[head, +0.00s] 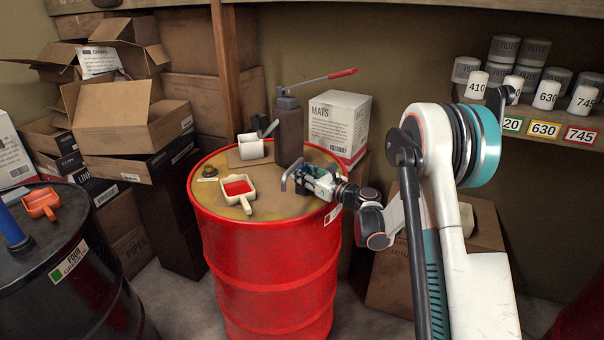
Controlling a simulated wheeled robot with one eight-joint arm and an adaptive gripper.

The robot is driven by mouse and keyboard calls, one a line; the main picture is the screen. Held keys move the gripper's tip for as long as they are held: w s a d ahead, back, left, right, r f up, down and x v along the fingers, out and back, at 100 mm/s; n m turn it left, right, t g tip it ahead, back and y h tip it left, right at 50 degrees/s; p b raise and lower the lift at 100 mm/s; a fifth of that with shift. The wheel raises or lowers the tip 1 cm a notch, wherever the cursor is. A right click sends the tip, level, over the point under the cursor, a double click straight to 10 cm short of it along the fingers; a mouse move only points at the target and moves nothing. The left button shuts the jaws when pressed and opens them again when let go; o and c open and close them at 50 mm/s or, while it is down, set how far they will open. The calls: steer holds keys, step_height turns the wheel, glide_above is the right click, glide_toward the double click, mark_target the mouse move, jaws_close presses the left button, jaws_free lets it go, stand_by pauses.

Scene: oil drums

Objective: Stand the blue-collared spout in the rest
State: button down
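A grey bent tube (290,174), which looks like the spout, sticks out to the left from my gripper (312,181) above the right part of the red drum's top. Blue shows between the fingers, where its collar appears to be. My gripper looks shut on it, though the fingers are small and partly hidden. A white cup-like holder (250,148), perhaps the rest, stands on a cardboard piece at the back of the drum top, left of my gripper. A dark grey piece shows at its upper right.
The red drum (265,270) carries a white scoop with red inside (238,188) and a dark pump with a red-handled lever (290,132). A black drum (85,285) with an orange scoop (42,203) stands left. A white box (338,122) is behind; shelf cans are right.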

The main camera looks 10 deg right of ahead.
steer(key=shift+f, duration=0.55)
stand_by(0.7)
steer(key=c, duration=1.2)
jaws_free()
